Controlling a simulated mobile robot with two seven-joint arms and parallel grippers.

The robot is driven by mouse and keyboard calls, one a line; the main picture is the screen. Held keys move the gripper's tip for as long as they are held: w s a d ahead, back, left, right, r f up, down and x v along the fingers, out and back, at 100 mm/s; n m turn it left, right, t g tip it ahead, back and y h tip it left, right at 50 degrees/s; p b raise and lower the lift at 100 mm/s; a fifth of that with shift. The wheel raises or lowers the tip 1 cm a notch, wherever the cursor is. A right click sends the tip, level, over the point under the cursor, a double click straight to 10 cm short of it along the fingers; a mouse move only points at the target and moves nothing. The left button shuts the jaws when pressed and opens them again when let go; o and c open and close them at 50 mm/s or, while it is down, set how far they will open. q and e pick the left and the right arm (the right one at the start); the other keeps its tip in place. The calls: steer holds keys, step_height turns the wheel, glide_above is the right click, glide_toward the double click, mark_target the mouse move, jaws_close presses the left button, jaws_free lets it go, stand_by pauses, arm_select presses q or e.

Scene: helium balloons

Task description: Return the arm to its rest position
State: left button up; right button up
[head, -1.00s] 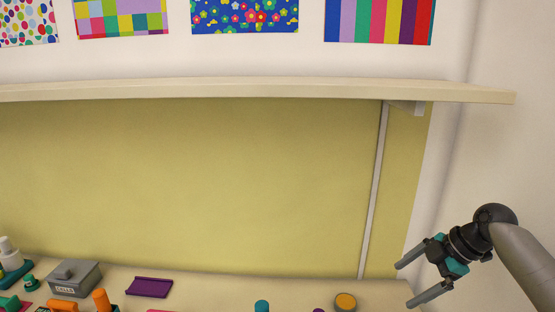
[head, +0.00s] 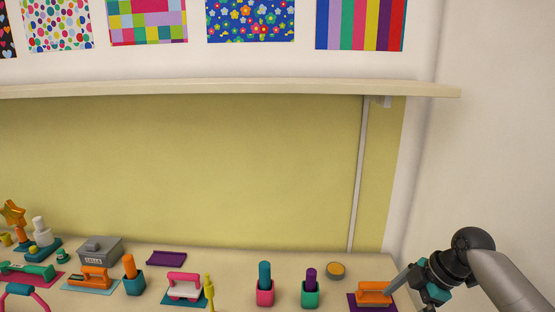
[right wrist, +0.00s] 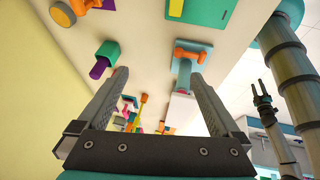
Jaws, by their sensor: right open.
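My right gripper (head: 400,294) is at the lower right of the head view, beside the orange-handled object on a purple mat (head: 374,292). In the right wrist view its two fingers (right wrist: 158,76) are spread wide with nothing between them. I cannot tell from the head view whether a finger touches the orange handle or only overlaps it. A dark gripper on another arm, apparently my left gripper (right wrist: 262,98), shows small at the right of the right wrist view.
The table (head: 225,262) holds a grey box (head: 99,251), a purple tray (head: 166,258), a pink cup (head: 265,292), a green cup (head: 310,295) and a round orange-topped piece (head: 335,270). A shelf (head: 230,88) runs above, with a wall at the right.

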steer(key=s+a+f+m+h, duration=0.1)
steer(key=s+a+f+m, duration=0.2)
steer(key=s+a+f, duration=0.3)
steer(key=s+a+f+m+h, duration=0.1)
steer(key=s+a+f+m, duration=0.3)
steer(key=s, duration=0.5)
steer(key=s+r+m+t+h, duration=0.1)
steer(key=s+r+m+h, duration=0.15)
steer(key=s+m, duration=0.85)
steer(key=s+f+n+g+b, duration=0.15)
steer(key=f+b, duration=0.25)
steer(key=f, duration=1)
steer(key=s+f+n+t+b, duration=0.15)
steer(key=f+b, duration=0.25)
steer(key=f, duration=1.1)
arm_select(q)
step_height(320, 180, down, 17)
steer(key=w+b, duration=0.1)
steer(key=b, duration=0.7)
steer(key=shift+w+r+b, duration=0.15)
steer(key=shift+w+b, duration=0.05)
steer(key=shift+b, duration=0.15)
arm_select(e)
steer(key=s+d+f+g, duration=0.1)
steer(key=s+f, duration=0.7)
steer(key=f, duration=0.3)
steer(key=s+d+f+g, duration=0.1)
steer(key=s+d+f, duration=0.1)
steer(key=s+f, duration=0.6)
step_height(320, 180, down, 4)
